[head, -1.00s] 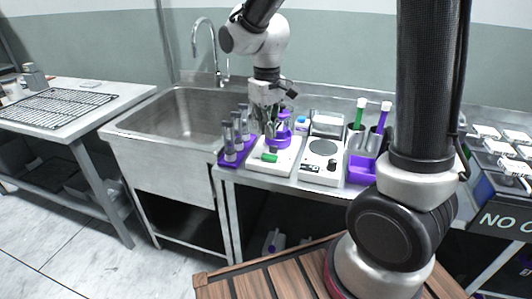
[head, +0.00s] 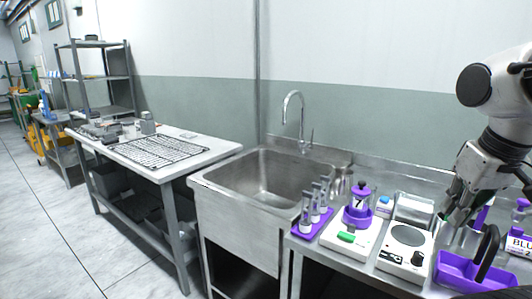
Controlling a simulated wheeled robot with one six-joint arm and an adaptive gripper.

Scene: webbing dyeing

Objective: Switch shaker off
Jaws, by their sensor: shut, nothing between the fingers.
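The shaker (head: 363,244) is a white box on the steel counter, right of the sink, with a green switch (head: 346,237) on its front left. I cannot tell from the switch whether it is on or off. A purple-capped bottle (head: 360,194) marked 7 stands upright in a purple ring holder on top of it. My gripper (head: 449,214) is at the right of the head view, pointing down, shut and empty. It is apart from the shaker, to its right, behind the white device with a round dark plate (head: 408,236).
A purple rack with several tubes (head: 313,222) stands left of the shaker, beside the sink (head: 268,180). A purple basket (head: 466,273) with a black handle stands at the lower right. A side table (head: 205,146) with a black wire grid is at left. The floor at left is clear.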

